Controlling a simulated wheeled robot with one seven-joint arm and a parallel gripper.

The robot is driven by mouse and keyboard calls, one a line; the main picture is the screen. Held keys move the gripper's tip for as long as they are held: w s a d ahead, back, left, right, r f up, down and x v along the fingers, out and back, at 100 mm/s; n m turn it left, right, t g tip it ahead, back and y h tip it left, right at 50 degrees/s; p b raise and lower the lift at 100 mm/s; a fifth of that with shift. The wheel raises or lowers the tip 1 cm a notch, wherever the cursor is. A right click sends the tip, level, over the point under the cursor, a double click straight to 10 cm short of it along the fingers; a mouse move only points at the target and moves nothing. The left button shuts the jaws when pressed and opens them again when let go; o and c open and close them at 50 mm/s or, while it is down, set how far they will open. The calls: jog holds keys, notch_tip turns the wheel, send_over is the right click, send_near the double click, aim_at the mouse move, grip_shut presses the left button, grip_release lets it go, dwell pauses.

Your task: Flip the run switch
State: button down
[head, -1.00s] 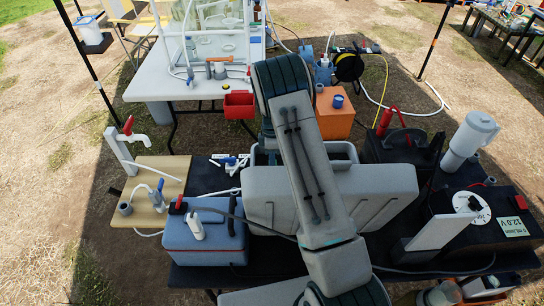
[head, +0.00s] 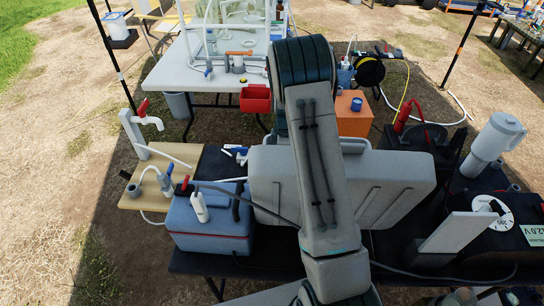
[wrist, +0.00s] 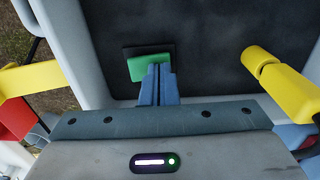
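In the wrist view, a green rocker switch (wrist: 151,67) sits on a small black plate in a dark panel (wrist: 215,50). I take it for the run switch. My gripper (wrist: 159,68) has its two blue fingers together with nothing seen between them. The fingertips overlap the right part of the green switch in the picture; I cannot tell whether they touch it. In the head view, my arm stands in front of the grey case (head: 400,178) and hides the switch and my gripper.
Yellow parts flank my gripper in the wrist view, one on the right (wrist: 280,78) and one on the left (wrist: 28,80). In the head view, a blue cooler (head: 210,222) stands left of the case.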

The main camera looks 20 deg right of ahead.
jog(key=shift+s+a+f, duration=0.15)
jog(key=shift+f, duration=0.3)
jog(key=shift+w+d+r, duration=0.2)
jog(key=shift+w, duration=0.45)
jog(key=shift+w+f, duration=0.1)
jog(key=shift+w, duration=0.05)
jog(key=shift+d, duration=0.1)
jog(key=shift+r, duration=0.4)
notch_tip(320, 180, up, 14)
